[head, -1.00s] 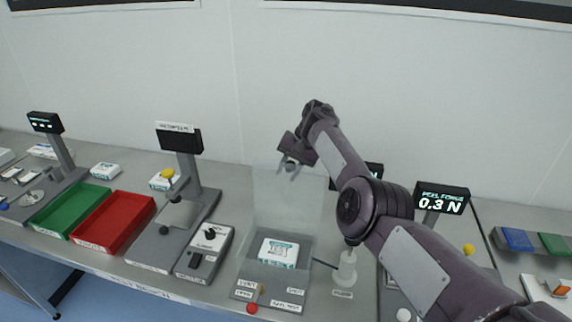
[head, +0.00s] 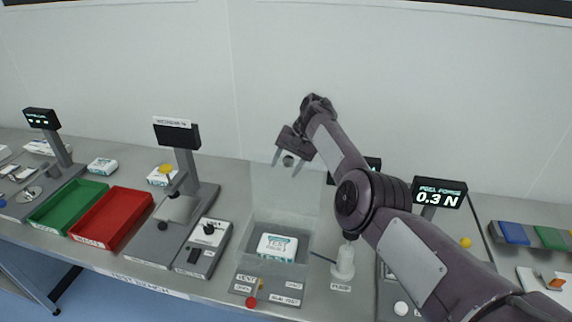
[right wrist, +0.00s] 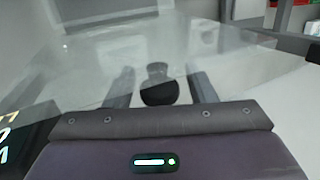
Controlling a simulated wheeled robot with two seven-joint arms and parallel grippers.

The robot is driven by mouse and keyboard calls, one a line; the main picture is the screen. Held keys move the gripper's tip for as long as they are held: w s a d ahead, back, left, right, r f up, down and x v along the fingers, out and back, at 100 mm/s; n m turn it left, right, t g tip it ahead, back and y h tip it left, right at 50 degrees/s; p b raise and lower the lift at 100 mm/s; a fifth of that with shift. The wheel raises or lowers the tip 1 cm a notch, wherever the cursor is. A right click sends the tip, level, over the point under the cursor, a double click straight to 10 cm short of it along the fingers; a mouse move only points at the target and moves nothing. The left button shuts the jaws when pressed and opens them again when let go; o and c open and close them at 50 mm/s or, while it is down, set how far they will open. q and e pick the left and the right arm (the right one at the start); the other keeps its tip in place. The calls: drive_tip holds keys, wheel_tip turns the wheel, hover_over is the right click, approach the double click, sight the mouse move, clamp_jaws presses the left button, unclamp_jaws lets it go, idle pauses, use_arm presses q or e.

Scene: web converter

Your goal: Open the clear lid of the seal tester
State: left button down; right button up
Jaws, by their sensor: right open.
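The seal tester (head: 240,283) stands on the bench, with a white packet (head: 277,247) in its chamber. Its clear lid (head: 285,205) stands upright at the back of the chamber, raised off it. My right gripper (head: 286,170) is open at the lid's top edge, fingers pointing down. In the right wrist view a dark round knob (right wrist: 158,86) sits between the two spread fingers, and the clear panel (right wrist: 90,75) spreads across the picture. I cannot tell whether the fingers touch the knob. My left gripper is out of view.
A white pump (head: 344,262) stands right of the tester, joined by a dark hose. A peel force display (head: 440,192) is at the right.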

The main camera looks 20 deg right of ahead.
sight(290, 156)
drive_tip(key=p+v, duration=0.4)
drive_tip(key=v, duration=0.1)
drive_tip(key=shift+w+a+p, duration=0.1)
drive_tip(key=shift+w+p, duration=0.05)
drive_tip(key=shift+p, duration=0.15)
drive_tip(key=shift+v, duration=0.9)
drive_tip(key=shift+d+r, duration=0.25)
drive_tip(key=shift+r, duration=0.05)
